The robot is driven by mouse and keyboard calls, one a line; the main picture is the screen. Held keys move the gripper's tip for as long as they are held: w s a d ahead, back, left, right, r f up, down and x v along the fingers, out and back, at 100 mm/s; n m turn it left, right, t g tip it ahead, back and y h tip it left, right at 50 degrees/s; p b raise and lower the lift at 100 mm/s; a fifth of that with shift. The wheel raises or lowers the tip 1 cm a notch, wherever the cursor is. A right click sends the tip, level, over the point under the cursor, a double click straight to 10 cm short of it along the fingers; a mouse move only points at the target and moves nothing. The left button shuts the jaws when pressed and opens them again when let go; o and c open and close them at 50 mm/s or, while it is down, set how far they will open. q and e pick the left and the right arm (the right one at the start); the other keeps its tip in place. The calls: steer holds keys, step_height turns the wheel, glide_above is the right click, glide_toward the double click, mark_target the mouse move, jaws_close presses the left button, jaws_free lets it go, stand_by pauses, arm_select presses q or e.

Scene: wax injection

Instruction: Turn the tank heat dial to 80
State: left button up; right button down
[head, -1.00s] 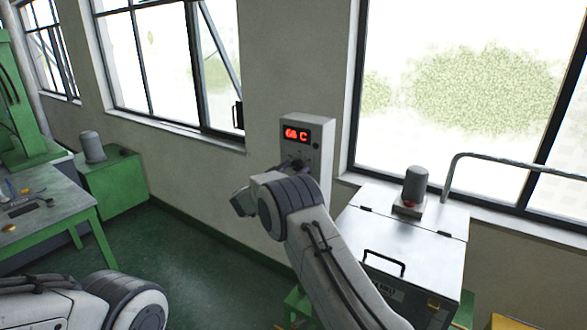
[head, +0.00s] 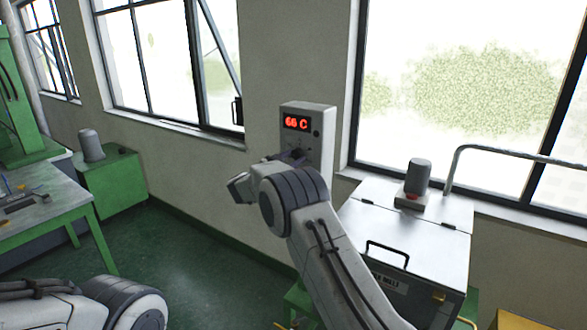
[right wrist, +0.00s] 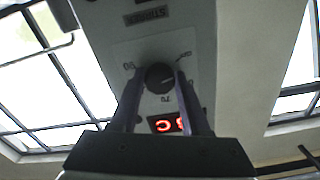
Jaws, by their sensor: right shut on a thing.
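The tank heat dial (right wrist: 160,77) is a dark round knob on a grey wall-mounted control box (head: 322,150). Scale marks surround it, and a pale pointer line shows on its face. The red display (head: 297,123) above it appears to read 66 C; in the right wrist view it is upside down and partly hidden by a finger. My right gripper (right wrist: 160,95) is shut on the dial, one finger on each side. In the head view my right gripper (head: 290,157) is at the box front, and my wrist partly hides it. My left gripper is out of view.
A metal wax tank (head: 425,225) with a lid handle and a grey motor (head: 417,178) stands right of the box. A green table (head: 45,215) and a green cabinet (head: 115,182) are at the left. Windows line the wall. Floor left of my right arm is clear.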

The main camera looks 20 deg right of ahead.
steer(key=m+b, duration=0.6)
steer(key=b, duration=0.1)
steer(key=shift+w+a+f+m, duration=0.1)
steer(key=shift+f+m, duration=0.1)
steer(key=shift+m, duration=0.1)
steer(key=m+b, duration=0.3)
steer(key=shift+r+m, duration=0.1)
steer(key=shift+m, duration=0.2)
steer(key=m+b, duration=0.3)
steer(key=m, duration=0.1)
steer(key=shift+r+m, duration=0.1)
steer(key=shift+m, duration=0.2)
steer(key=m+b, duration=0.2)
steer(key=m, duration=0.2)
steer(key=shift+r+m+b, duration=0.1)
steer(key=shift+m+b, duration=0.2)
steer(key=shift+b, duration=0.1)
steer(key=m+b, duration=0.2)
steer(key=m, duration=0.2)
steer(key=m+b, duration=0.1)
steer(key=m, duration=0.3)
steer(key=shift+r+m+b, duration=0.1)
steer(key=shift+m+b, duration=0.25)
steer(key=shift+m, duration=0.05)
steer(key=shift+m+b, duration=0.5)
steer(key=shift+m, duration=1.5)
